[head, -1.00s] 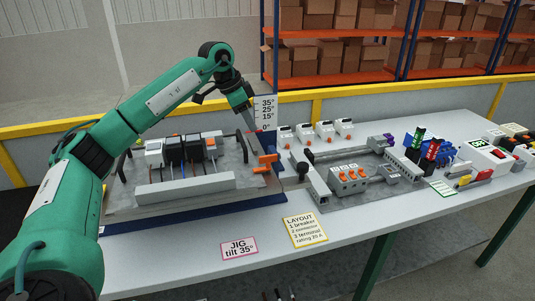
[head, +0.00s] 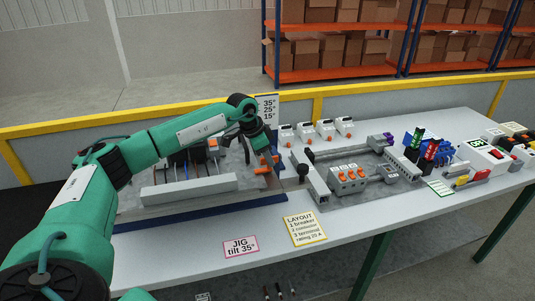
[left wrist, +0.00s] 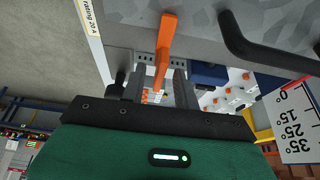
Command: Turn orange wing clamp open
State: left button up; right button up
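The orange wing clamp (head: 264,162) is at the right end of the jig (head: 188,188), partly hidden by my left gripper in the head view. In the left wrist view its orange wing (left wrist: 165,45) reaches down into the gap between the fingers. My left gripper (head: 273,166) is at the clamp, pointing down. In the wrist view its two dark fingers (left wrist: 160,88) stand apart, one on each side of the wing, with visible gaps. Whether either finger touches the wing is unclear. My right gripper is not in view.
An angle scale (head: 267,107) stands behind the clamp. A black bar handle (left wrist: 265,50) on the jig lies close by in the wrist view. A grey plate with a terminal block (head: 348,178) lies to the right. The table front holds two label cards (head: 241,246).

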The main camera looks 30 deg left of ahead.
pick_arm(q)
grip_shut()
jog(key=shift+m, duration=0.3)
jog(key=m+g+h, duration=0.1)
jog(key=m, duration=0.2)
jog(key=shift+w+m+p, duration=0.15)
jog(key=shift+m+p, duration=0.15)
jog(key=shift+m, duration=0.1)
jog(key=m+g, duration=0.1)
jog(key=m, duration=0.1)
jog(key=m+g, duration=0.1)
jog(key=m, duration=0.1)
jog(key=shift+w+h+p, duration=0.15)
jog(key=shift+h+p, duration=0.15)
jog(key=shift+p, duration=0.05)
jog(key=m+g, duration=0.1)
jog(key=m, duration=0.3)
jog(key=m+g, duration=0.1)
jog(key=m, duration=0.1)
jog(key=m+g+y+b, duration=0.1)
jog(key=m, duration=0.2)
jog(key=shift+w, duration=0.15)
jog(key=shift+m, duration=0.3)
